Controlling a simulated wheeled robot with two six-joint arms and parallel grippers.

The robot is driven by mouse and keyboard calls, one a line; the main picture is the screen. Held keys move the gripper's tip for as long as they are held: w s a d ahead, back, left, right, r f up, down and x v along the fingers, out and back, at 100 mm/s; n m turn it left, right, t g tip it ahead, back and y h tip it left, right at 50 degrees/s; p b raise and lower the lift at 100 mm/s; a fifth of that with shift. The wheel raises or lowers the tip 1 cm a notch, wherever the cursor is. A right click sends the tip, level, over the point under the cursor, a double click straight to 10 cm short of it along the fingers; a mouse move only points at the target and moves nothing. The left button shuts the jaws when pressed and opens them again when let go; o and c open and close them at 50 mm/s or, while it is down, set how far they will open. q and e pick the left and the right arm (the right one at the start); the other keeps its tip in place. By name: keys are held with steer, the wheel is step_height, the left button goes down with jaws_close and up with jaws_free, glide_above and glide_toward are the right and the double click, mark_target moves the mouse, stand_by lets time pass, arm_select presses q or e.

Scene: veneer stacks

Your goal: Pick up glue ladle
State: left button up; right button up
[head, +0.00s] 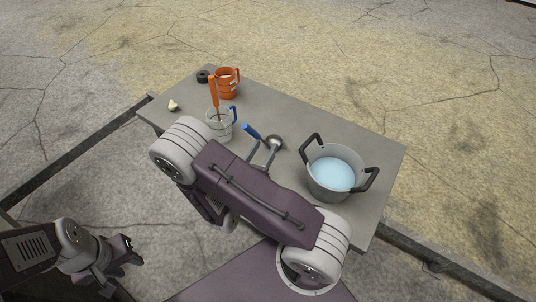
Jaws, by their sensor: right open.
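What looks like the glue ladle, with a blue handle (252,131) and a round metal end (275,143), lies on the grey table (300,125) near its middle. My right gripper (262,156) is open close beside it, partly hidden by my arm; I cannot tell whether it touches the ladle. My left gripper (130,252) is low at the left, off the table and far from the ladle; its jaws are too small to read.
A grey pot (319,177) with pale blue liquid stands to the right. A clear cup (219,126) holding an orange-handled tool (213,92) stands left of the ladle. An orange jug (228,84), a black ring (203,76) and a small cream object (173,105) are farther back.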

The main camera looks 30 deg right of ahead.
mark_target(256, 138)
steer(key=w+n+t, duration=0.1)
steer(key=w+f+n+t+y, duration=0.1)
steer(key=w, duration=0.1)
steer(key=w+f+n+t+y, duration=0.1)
steer(key=w, duration=0.1)
steer(key=shift+w+n+p, duration=0.25)
steer(key=shift+n+p, duration=0.05)
steer(key=shift+p, duration=0.1)
steer(key=shift+w+d, duration=0.25)
steer(key=p+x, duration=0.1)
steer(key=x, duration=0.4)
steer(key=shift+w+d+f, duration=0.15)
steer(key=shift+d+f, duration=0.05)
steer(key=shift+d, duration=0.05)
arm_select(q)
steer(key=shift+w+d+r, duration=0.45)
steer(key=shift+d+r, duration=0.25)
steer(key=shift+r, duration=0.15)
arm_select(e)
jaws_close()
